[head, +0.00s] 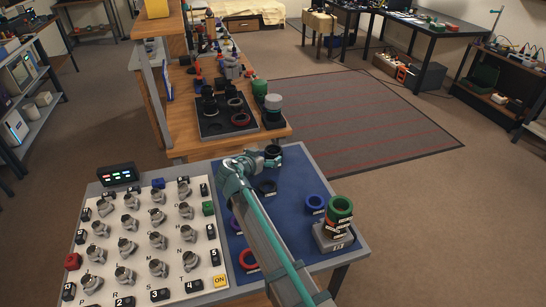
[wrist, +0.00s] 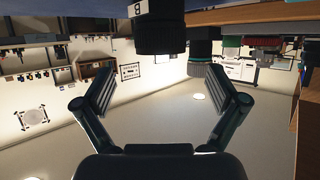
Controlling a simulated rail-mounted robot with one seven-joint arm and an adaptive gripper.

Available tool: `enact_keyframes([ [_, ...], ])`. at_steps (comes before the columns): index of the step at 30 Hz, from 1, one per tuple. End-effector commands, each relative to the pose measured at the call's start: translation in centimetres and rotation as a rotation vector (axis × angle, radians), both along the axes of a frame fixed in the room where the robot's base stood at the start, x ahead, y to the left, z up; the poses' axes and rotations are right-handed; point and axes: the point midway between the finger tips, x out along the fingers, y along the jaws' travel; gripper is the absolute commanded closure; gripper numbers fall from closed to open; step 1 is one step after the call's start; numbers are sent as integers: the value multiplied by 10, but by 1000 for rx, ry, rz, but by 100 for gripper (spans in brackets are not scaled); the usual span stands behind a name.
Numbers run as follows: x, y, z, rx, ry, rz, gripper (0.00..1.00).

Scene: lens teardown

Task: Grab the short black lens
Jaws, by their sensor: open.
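The short black lens (wrist: 160,30) stands straight ahead of my gripper in the wrist view, which looks upside down, so the lens appears to hang from the top edge. In the head view my gripper (head: 266,162) is at the far edge of the blue mat (head: 290,180), close beside a black lens (head: 273,151). The gripper partly hides that lens, and I cannot tell contact.
A black ring (head: 266,187) lies below my gripper. A blue ring (head: 315,204) and a stack topped by a green ring (head: 340,207) stand to the right. A red ring (head: 249,260) lies near the front. A green-banded lens (head: 273,104) stands on the wooden bench behind.

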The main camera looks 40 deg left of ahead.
Motion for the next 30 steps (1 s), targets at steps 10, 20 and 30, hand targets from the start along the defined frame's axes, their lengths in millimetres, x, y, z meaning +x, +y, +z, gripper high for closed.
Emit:
enact_keyframes([
  [10,27,6,-8,-2,0,-1,5],
  [20,64,14,-22,-2,0,0,5],
  [30,65,13,-23,-1,-1,-1,21],
])
